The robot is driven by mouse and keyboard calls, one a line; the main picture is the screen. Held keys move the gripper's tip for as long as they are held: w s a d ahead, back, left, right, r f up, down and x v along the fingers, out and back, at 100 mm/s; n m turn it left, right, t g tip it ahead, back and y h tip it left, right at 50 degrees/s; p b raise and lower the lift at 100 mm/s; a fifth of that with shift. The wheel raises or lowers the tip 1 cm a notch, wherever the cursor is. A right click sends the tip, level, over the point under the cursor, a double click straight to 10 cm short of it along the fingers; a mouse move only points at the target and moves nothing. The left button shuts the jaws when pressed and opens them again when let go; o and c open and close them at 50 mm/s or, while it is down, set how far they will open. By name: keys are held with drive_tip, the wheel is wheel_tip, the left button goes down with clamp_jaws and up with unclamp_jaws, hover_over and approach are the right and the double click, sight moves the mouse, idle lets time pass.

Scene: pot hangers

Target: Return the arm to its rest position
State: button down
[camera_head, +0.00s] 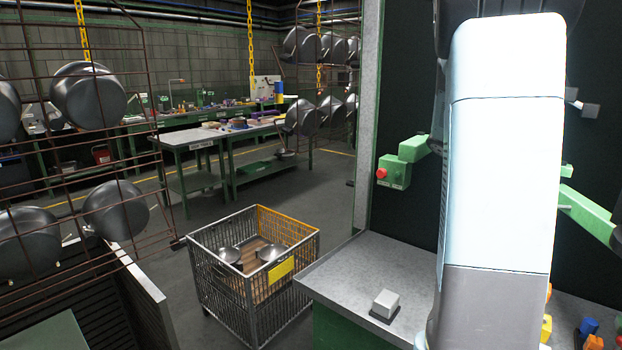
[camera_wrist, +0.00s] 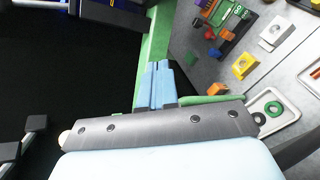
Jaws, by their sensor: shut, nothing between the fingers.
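My arm (camera_head: 503,150) stands upright as a large white and grey link at the right of the head view, in front of the workbench. It hides my gripper in that view. In the wrist view my gripper (camera_wrist: 157,68) shows as two light blue fingers lying side by side. They are shut with nothing between them. The fingertips lie over a green bar or edge, and I cannot tell whether they touch it.
A grey benchtop (camera_head: 345,270) carries a small white block (camera_head: 385,303). A green box with a red button (camera_head: 393,171) is close left of my arm. A wire cart (camera_head: 250,300) holds pots. Pots hang on a rack (camera_head: 150,100) at left. Coloured parts (camera_wrist: 243,66) lie on the bench.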

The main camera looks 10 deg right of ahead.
drive_tip(key=s+a+f+n+t+y, duration=0.1)
drive_tip(key=a+t+y, duration=0.3)
drive_tip(key=a, duration=1.4)
drive_tip(key=s+a+n+t+y, duration=0.2)
drive_tip(key=s+a+t+y, duration=0.2)
drive_tip(key=a+t, duration=0.7)
drive_tip(key=a+y, duration=0.1)
drive_tip(key=a, duration=0.7)
drive_tip(key=shift+a+f+t, duration=0.15)
drive_tip(key=shift+f+t, duration=0.15)
drive_tip(key=shift+f, duration=0.05)
